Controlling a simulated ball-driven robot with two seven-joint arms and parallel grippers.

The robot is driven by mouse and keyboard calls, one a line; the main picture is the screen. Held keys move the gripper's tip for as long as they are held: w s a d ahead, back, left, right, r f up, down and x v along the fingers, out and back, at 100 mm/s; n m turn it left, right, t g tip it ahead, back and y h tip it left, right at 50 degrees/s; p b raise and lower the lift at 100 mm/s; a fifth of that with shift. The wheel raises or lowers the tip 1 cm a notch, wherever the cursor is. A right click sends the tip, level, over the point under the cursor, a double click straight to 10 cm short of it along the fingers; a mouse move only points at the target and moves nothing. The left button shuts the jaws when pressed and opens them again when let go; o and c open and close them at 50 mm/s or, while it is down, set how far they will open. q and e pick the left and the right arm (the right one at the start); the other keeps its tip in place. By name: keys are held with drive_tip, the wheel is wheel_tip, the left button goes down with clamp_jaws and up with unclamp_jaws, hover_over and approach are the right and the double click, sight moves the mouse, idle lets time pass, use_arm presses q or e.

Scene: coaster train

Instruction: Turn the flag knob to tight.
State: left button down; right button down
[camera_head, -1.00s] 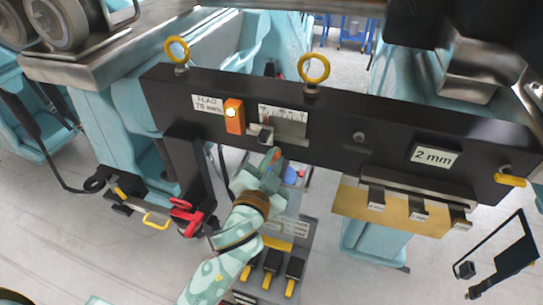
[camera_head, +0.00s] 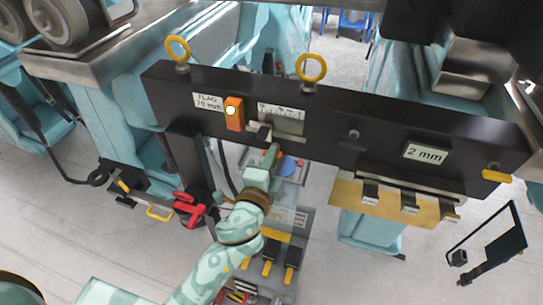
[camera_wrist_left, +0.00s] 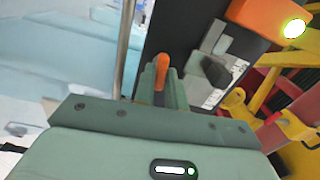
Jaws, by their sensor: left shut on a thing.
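My left gripper (camera_head: 273,156) is just below the dark crossbeam, under the small scale plate (camera_head: 282,120). In the left wrist view its two fingers (camera_wrist_left: 160,84) are shut on a small orange knob (camera_wrist_left: 160,68), whose rounded end shows between them. This looks like the flag knob, but its mount is mostly hidden. The orange flag block (camera_head: 234,113) with a lit white lamp is on the beam to the upper left; it also shows in the wrist view (camera_wrist_left: 266,16). A dark stub (camera_wrist_left: 216,70) sits beside the scale. My right gripper is not in view.
The crossbeam (camera_head: 330,132) carries two yellow rings (camera_head: 313,67) on top and a "2 mm" plate (camera_head: 425,152). A red clamp-like part (camera_head: 189,209) is left of my arm. Yellow-handled parts (camera_head: 268,268) lie below it.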

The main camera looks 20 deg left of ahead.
use_arm(q)
drive_tip(key=shift+m, duration=0.6)
drive_tip(key=c, duration=1.5)
unclamp_jaws()
drive_tip(key=shift+w, duration=0.1)
